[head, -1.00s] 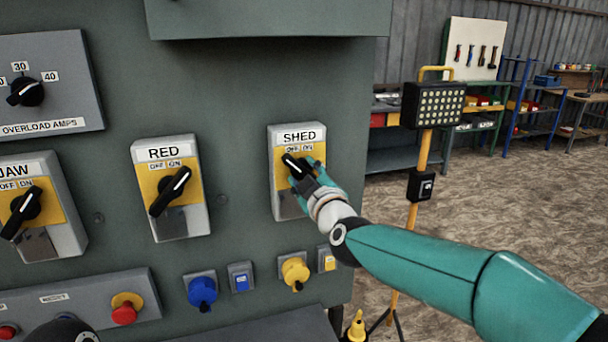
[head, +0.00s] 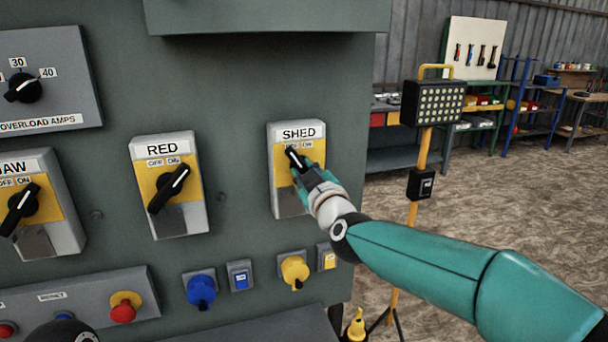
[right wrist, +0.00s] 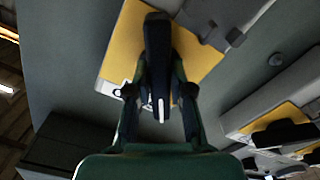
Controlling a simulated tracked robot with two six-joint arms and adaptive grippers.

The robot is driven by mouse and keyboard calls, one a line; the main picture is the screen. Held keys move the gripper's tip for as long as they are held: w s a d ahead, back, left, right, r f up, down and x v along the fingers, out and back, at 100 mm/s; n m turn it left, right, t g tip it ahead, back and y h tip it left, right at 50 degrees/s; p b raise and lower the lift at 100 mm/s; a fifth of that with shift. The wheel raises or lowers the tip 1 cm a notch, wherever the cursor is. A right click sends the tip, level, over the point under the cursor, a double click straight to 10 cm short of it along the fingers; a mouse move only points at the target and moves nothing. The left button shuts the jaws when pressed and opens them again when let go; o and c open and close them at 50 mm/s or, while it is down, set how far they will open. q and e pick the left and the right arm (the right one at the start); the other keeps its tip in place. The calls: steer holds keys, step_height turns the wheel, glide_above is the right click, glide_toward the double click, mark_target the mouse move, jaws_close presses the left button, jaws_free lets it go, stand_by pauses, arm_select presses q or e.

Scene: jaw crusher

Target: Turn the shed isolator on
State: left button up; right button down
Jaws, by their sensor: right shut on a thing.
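The shed isolator (head: 288,198) is a grey box with a yellow plate and a SHED label, on the right part of the green panel. Its black handle (head: 294,156) tilts up and slightly left, its upper end near the OFF and ON labels, which it partly covers. My right gripper (head: 306,176) is at the handle's lower part. In the right wrist view its two fingers (right wrist: 159,92) close on both sides of the black handle (right wrist: 157,45). My left gripper is not in view.
The RED isolator (head: 170,213) and the JAW isolator (head: 62,232) stand to the left on the same panel. Blue (head: 201,290) and yellow (head: 294,271) sockets sit below. A work lamp (head: 433,103) on a yellow stand is to the right, beyond my arm.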

steer(key=m+b, duration=0.1)
steer(key=m, duration=0.3)
steer(key=shift+a+f, duration=0.1)
steer(key=shift+f, duration=0.1)
steer(key=m+b, duration=0.1)
steer(key=m, duration=0.3)
steer(key=m+b, duration=0.1)
steer(key=m, duration=0.2)
steer(key=shift+m, duration=0.3)
steer(key=shift+m+b, duration=0.7)
steer(key=shift+m, duration=1.2)
steer(key=c, duration=1)
jaws_free()
steer(key=shift+c, duration=0.2)
steer(key=shift+r, duration=0.1)
